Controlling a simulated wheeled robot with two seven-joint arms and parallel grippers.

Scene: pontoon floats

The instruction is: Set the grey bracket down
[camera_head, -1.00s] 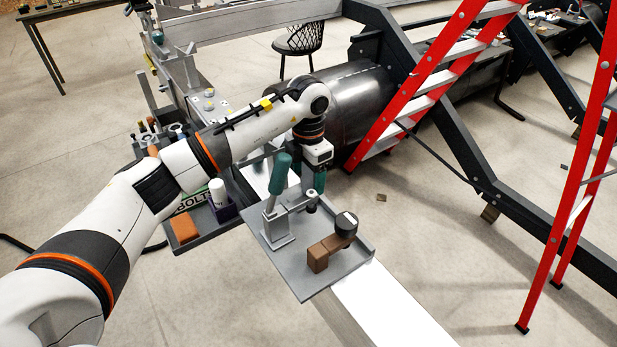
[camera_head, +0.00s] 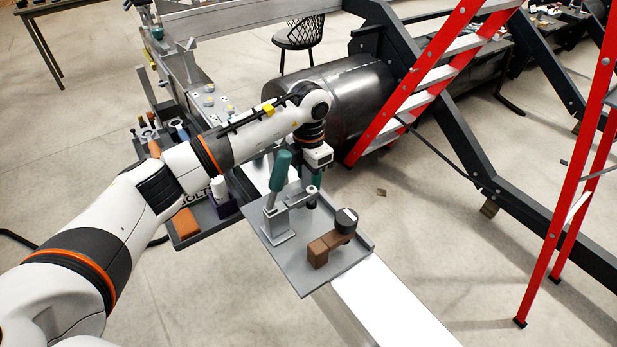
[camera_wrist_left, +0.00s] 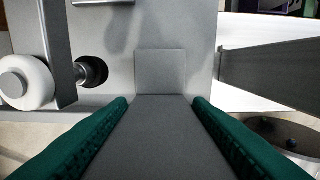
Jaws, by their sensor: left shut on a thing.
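The grey bracket (camera_wrist_left: 160,125) lies between the two teal fingers of my left gripper (camera_wrist_left: 160,112) in the left wrist view. The gripper is shut on it. The bracket's far end reaches over a grey plate; I cannot tell whether it touches. In the head view my left gripper (camera_head: 311,178) points down at the back edge of the grey fixture plate (camera_head: 335,268), behind a toggle clamp (camera_head: 278,222) with a teal handle. The bracket is mostly hidden there. My right gripper is not in view.
A brown block (camera_head: 325,247) with a black-topped knob (camera_head: 346,220) is on the plate's front part. An orange block (camera_head: 186,222) lies in a dark tray to the left. A dark metal cylinder (camera_head: 350,95) and a red ladder (camera_head: 430,85) stand behind.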

